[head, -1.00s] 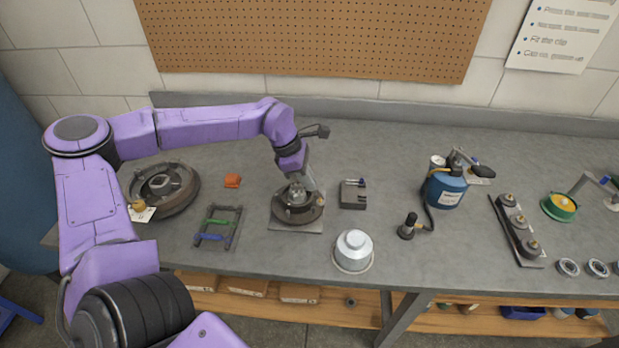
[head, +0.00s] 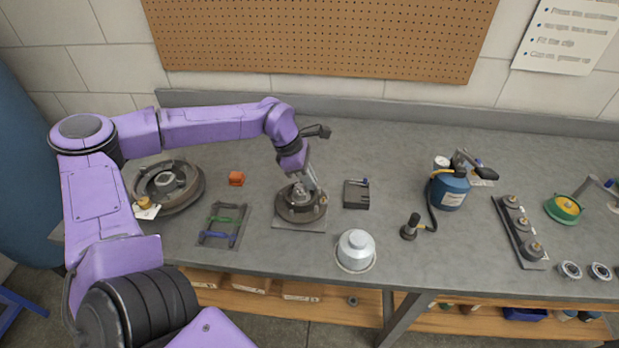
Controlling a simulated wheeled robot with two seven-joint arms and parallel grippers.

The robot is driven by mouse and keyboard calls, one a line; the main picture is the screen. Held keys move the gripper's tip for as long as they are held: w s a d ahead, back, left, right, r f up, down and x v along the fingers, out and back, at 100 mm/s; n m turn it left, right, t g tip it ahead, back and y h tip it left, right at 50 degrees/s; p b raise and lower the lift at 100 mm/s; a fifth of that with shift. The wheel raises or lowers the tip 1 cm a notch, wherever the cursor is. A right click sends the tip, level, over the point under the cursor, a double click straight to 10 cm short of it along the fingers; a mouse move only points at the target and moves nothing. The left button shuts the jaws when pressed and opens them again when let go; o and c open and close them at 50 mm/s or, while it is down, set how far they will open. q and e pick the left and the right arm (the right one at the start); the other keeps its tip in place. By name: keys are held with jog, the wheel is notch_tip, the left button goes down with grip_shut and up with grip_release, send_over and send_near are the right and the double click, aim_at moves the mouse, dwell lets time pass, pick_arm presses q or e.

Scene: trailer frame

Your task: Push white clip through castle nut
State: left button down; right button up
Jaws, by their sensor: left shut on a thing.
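My left gripper (head: 313,188) reaches down from the upper left over the hub assembly (head: 297,207), a dark round part on a square grey plate on the bench. Its fingers are shut at the hub's centre, around where the castle nut would sit. The white clip is too small to make out and is hidden at the fingertips. The castle nut is also hidden by the fingers. A dark rack (head: 222,225) left of the hub holds a green clip (head: 224,219) and a blue clip (head: 216,235). My right gripper is not in view.
A black block (head: 356,194) and a silver cap (head: 356,250) stand right of the hub. A blue canister (head: 450,190) stands further right.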

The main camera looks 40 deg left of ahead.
pick_arm(q)
jog(key=shift+s+a+p, duration=0.15)
jog(key=shift+a+p, duration=0.1)
jog(key=shift+p, duration=0.05)
dwell(0.4)
jog(key=c, duration=0.8)
grip_release()
jog(key=shift+r, duration=0.1)
notch_tip(320, 180, up, 7)
jog(key=p, duration=0.6)
jog(key=shift+s, duration=0.1)
